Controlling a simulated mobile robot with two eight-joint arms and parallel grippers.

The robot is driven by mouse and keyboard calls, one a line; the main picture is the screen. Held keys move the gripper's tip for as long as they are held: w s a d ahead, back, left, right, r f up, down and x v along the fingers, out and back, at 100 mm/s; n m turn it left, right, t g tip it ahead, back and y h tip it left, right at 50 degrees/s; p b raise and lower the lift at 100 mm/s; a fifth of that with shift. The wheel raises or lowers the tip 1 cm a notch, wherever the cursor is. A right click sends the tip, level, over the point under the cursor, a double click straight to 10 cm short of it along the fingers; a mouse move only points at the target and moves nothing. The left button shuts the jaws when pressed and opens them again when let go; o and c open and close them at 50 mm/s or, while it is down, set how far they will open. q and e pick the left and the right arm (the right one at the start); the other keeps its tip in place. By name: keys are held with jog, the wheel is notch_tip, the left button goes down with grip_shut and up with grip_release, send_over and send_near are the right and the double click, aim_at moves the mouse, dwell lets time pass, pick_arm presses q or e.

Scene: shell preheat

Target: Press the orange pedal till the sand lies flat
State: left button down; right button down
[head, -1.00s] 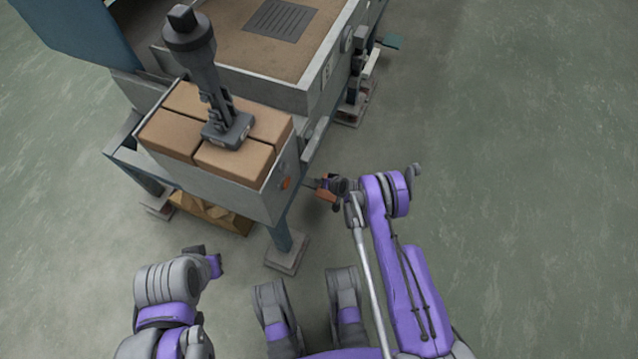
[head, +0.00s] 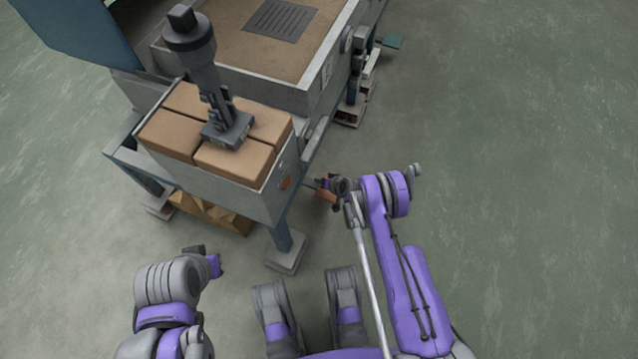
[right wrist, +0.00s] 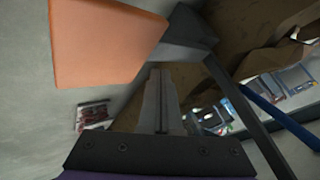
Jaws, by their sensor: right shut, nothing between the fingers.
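The orange pedal (head: 326,195) is low beside the machine's front leg, partly hidden by my right gripper (head: 327,184). In the right wrist view the pedal (right wrist: 105,45) is a large flat orange plate at upper left. My right gripper's fingers (right wrist: 160,80) are shut and empty, with their tips close to the pedal's lower right edge. I cannot tell whether they touch it. The sand (head: 228,35) fills the big grey box at the top of the head view and looks brown and mostly even around a dark grate.
A grey tray (head: 205,182) of tan blocks (head: 235,163) stands in front of the sand box, with a dark grey upright tool (head: 205,70) on the blocks. A machine leg (head: 285,240) with a foot plate is left of my right gripper. The floor to the right is clear.

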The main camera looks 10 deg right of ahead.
aim_at(319, 185)
jog(key=shift+f, duration=0.1)
jog(key=shift+f, duration=0.35)
jog(key=shift+r, duration=0.1)
dwell(0.4)
jog(key=shift+r, duration=0.35)
jog(key=shift+w+a+r+p, duration=0.1)
jog(key=shift+r+p, duration=0.55)
jog(key=shift+r, duration=0.65)
jog(key=shift+a+r+p, duration=0.1)
jog(key=shift+r+p, duration=0.55)
jog(key=shift+r, duration=0.6)
jog(key=shift+d+f, duration=0.1)
